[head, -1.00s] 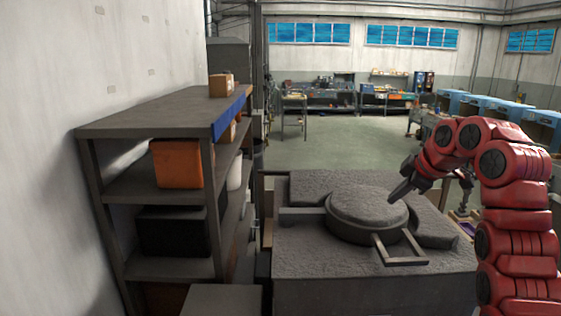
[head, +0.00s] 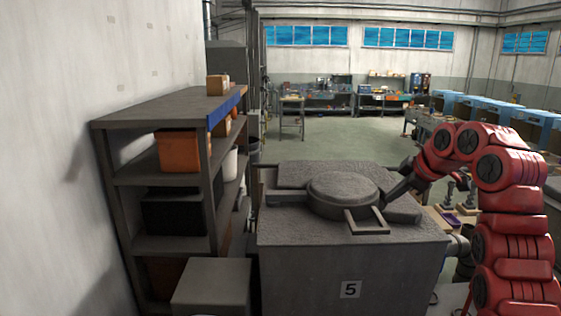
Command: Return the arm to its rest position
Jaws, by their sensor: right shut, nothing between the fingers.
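My right arm is red and comes in from the right edge of the head view. Its dark gripper (head: 396,192) is shut and empty. In the picture it shows at the right edge of the round lid of the grey block; I cannot tell whether it touches anything. My left gripper is not in view.
A grey block furnace (head: 300,265) marked 5 stands ahead, with a round lid (head: 342,187) and a square handle (head: 366,222) on top. A shelf (head: 150,108) with boxes stands at the left, a grey box (head: 212,285) in front of it. Open floor (head: 340,139) lies beyond.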

